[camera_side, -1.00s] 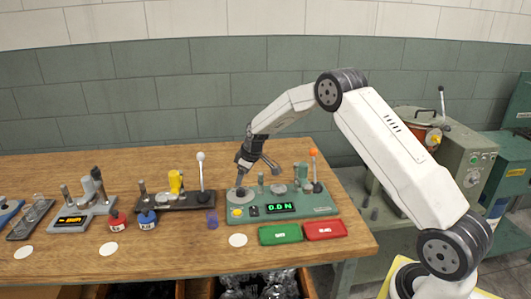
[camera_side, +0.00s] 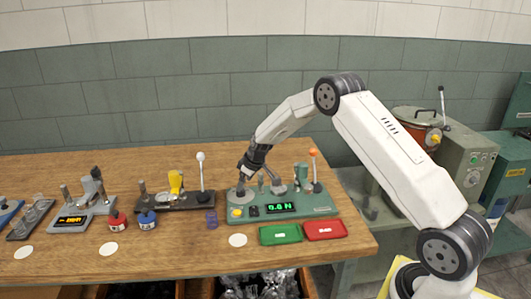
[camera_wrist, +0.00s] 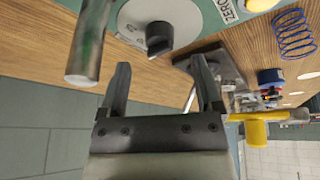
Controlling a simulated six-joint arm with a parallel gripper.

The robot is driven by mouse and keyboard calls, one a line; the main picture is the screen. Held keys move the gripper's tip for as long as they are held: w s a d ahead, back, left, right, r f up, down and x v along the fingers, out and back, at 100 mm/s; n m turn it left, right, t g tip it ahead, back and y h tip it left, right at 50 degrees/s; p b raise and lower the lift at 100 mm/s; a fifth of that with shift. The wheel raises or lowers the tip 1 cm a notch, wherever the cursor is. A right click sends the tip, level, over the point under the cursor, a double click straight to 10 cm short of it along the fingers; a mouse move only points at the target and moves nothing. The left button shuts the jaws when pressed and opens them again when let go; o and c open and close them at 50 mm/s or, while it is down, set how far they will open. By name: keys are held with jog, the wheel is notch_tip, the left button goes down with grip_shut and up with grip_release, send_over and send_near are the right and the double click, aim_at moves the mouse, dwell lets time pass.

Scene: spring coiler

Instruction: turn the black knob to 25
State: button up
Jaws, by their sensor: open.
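The black knob (camera_wrist: 158,38) sits on a round grey dial (camera_wrist: 180,15) of the green tester (camera_side: 318,206). In the wrist view it stands just ahead of my open fingertips, about midway between them, not touching as far as I can see. My gripper (camera_wrist: 160,64) is open and empty. In the side view my gripper (camera_side: 243,184) is over the left end of the tester, and I cannot make out the knob there. The tester's green display (camera_side: 280,208) is lit and seems to read 0.8 N. The dial's marks are too blurred to read.
A grey metal post (camera_wrist: 88,45) rises close beside the dial. An orange-tipped lever (camera_side: 314,154) stands at the tester's right. A blue spring (camera_side: 211,219), a green tray (camera_side: 281,235) and a red tray (camera_side: 325,230) lie nearby. A white-knobbed lever device (camera_side: 176,200) stands left.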

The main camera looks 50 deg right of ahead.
jog(key=shift+x, duration=2.2)
grip_shut()
jog(key=shift+m+h, duration=0.3)
jog(key=shift+m, duration=0.4)
jog(key=shift+a+m+h, duration=0.15)
jog(key=shift+m+h, duration=0.35)
jog(key=shift+m, duration=0.9)
jog(key=shift+w+a+m+g+h, duration=0.1)
jog(key=shift+m+g+h, duration=0.25)
jog(key=shift+m, duration=0.8)
jog(key=shift+w+m+g+h, duration=0.15)
jog(key=shift+m+h, duration=0.3)
jog(key=shift+m, duration=0.7)
jog(key=shift+s, duration=0.1)
